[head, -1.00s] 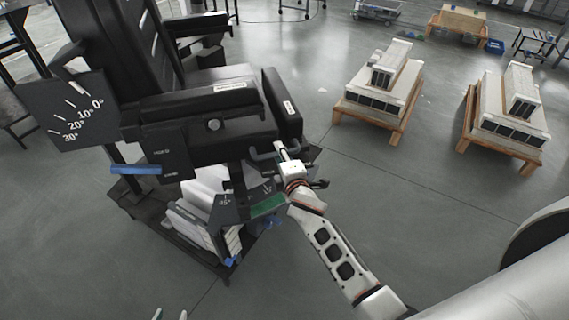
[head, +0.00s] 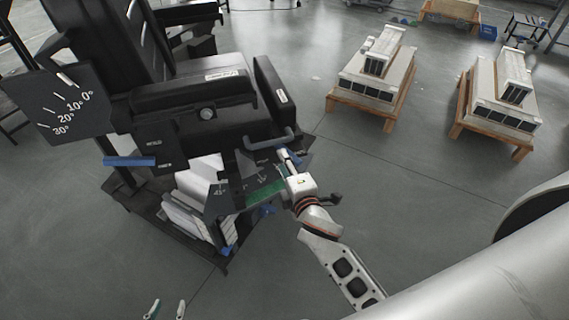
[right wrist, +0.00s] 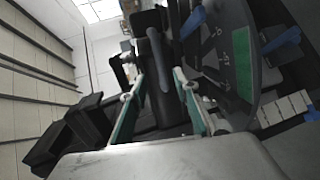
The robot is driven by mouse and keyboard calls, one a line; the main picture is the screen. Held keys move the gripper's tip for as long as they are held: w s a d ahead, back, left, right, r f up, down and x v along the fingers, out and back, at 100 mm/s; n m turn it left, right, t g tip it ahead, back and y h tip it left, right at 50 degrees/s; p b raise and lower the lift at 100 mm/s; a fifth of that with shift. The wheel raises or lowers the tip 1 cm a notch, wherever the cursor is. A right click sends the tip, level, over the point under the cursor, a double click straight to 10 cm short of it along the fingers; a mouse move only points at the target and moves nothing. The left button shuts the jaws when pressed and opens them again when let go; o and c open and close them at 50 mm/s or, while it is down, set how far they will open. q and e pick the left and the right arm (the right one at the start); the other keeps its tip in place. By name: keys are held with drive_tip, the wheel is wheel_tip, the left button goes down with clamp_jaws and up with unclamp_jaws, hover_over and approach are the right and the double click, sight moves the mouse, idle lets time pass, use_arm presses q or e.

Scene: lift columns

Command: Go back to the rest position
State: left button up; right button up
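My right gripper (head: 286,156) reaches in from the lower right to the front of a black machine (head: 200,105). It is just below a grey bar handle (head: 270,140) on the machine. In the right wrist view, its two green-padded fingers (right wrist: 158,80) stand apart, with the grey handle (right wrist: 158,60) showing in the gap between the tips; I see no contact. Only the tips of my left gripper (head: 166,309) show at the bottom edge of the head view. They are apart, with floor between them.
A dial plate with angle marks (head: 60,105) juts out at the machine's left. A round plate with a green patch (head: 265,192) lies below the handle. Two wooden pallets (head: 388,122) (head: 485,135) with stacked pale parts stand at the right. Open floor lies between.

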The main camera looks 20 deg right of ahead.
idle(0.7)
drive_tip(key=s+f+m+g+y, duration=0.1)
drive_tip(key=s+f+m+g, duration=0.1)
drive_tip(key=s+f+m, duration=0.4)
drive_tip(key=s+f+m+g+y, duration=0.2)
drive_tip(key=s+f+m, duration=0.5)
drive_tip(key=s, duration=0.9)
wheel_tip(320, 180, down, 4)
drive_tip(key=shift+s+d+r+g, duration=0.15)
drive_tip(key=shift+s+d+g, duration=0.1)
drive_tip(key=shift+g, duration=0.25)
drive_tip(key=n+t+h+p, duration=0.25)
drive_tip(key=n+t, duration=0.25)
drive_tip(key=n, duration=0.8)
approach(274, 144)
drive_tip(key=r+x, duration=0.1)
drive_tip(key=x, duration=0.2)
drive_tip(key=shift+w+f+h, duration=0.25)
drive_tip(key=shift+w+f, duration=0.25)
drive_tip(key=shift+f, duration=0.05)
drive_tip(key=shift+b+x, duration=0.65)
drive_tip(key=shift+x, duration=2.95)
